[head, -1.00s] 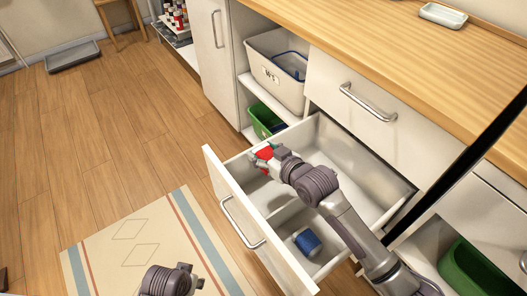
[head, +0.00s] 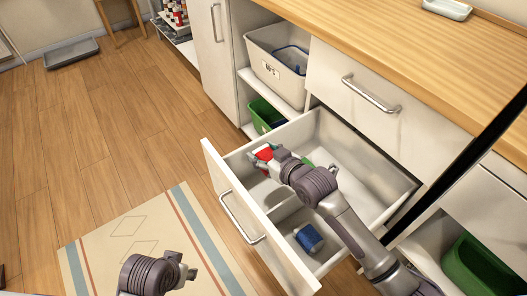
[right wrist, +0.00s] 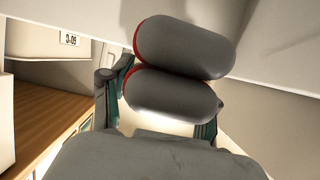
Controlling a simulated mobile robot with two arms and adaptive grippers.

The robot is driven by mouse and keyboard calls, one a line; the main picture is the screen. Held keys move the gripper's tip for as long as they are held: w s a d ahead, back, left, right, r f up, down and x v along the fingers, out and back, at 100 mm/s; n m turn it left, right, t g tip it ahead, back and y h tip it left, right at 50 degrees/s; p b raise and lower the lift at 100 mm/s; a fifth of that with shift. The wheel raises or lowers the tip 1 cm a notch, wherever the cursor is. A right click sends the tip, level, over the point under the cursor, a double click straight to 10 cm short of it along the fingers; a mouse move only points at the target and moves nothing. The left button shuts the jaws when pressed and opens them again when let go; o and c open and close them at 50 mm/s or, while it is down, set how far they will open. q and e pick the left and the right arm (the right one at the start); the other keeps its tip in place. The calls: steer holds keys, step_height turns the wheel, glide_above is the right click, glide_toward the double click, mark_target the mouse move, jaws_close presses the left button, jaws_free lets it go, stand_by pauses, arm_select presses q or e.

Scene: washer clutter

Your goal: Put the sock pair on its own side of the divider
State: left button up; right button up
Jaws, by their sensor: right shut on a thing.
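The sock pair (head: 264,154) shows red in the head view, at the tip of my right gripper (head: 270,157). In the right wrist view it is two grey rolls (right wrist: 180,92) with red edges, and the gripper fingers are shut around the lower roll. The sock pair is over the larger, far compartment of the open drawer (head: 345,166); whether it touches the floor cannot be told. The divider (head: 287,208) is partly hidden by my right arm. A blue roll (head: 309,238) lies in the near compartment. My left gripper (head: 188,272) is low over the rug, its opening unclear.
The drawer front (head: 232,200) stands out over the floor. A white bin (head: 270,75) and a green bin (head: 265,113) sit on shelves behind it. Another green bin (head: 480,265) is at lower right. A small green patch (head: 308,162) shows beside my right wrist.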

steer(key=o, duration=1.3)
steer(key=shift+o, duration=0.2)
steer(key=v, duration=1.2)
